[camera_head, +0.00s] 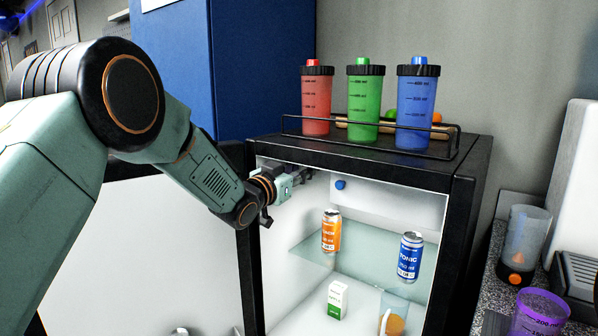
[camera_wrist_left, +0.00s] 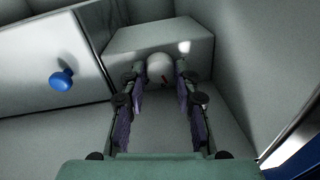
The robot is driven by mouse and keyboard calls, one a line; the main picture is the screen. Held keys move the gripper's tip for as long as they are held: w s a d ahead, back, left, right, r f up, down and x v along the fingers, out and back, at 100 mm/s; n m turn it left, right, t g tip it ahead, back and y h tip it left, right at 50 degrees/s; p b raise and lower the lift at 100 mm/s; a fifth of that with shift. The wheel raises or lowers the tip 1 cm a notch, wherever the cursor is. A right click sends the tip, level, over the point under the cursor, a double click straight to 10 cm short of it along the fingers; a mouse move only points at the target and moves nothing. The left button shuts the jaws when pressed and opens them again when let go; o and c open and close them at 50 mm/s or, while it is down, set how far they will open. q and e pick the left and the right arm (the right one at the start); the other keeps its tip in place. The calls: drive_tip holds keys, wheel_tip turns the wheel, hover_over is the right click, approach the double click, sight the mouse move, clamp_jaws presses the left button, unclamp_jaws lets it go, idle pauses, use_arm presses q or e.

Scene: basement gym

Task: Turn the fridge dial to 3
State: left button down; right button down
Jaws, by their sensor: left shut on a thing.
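The fridge (camera_head: 463,205) is a black-framed box with a white interior, and it stands open. My left gripper (camera_head: 300,176) reaches into its upper left corner. The left wrist view shows the fridge dial (camera_wrist_left: 159,68), a small pale round knob on a grey-white housing (camera_wrist_left: 140,38). The fingertips of my left gripper (camera_wrist_left: 160,75) are shut on the dial, one on each side. Its numbers cannot be read. In the head view the dial is hidden by the gripper and the fridge frame. My right gripper is in neither view.
A white flap with a blue knob (camera_head: 340,184) is close to the right of the gripper. An orange can (camera_head: 331,231) and a blue tonic can (camera_head: 410,256) stand on the glass shelf below. Red, green and blue shaker bottles (camera_head: 415,105) stand on top.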

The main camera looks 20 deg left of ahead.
use_arm(q)
drive_tip(key=shift+f+m, duration=0.1)
drive_tip(key=shift+m, duration=1.9)
drive_tip(key=c, duration=1)
unclamp_jaws()
drive_tip(key=shift+w, duration=0.15)
drive_tip(key=shift+s, duration=0.25)
drive_tip(key=v, duration=1.1)
drive_tip(key=shift+s+a+f, duration=0.15)
drive_tip(key=shift+s+a, duration=0.1)
drive_tip(key=shift+s, duration=0.1)
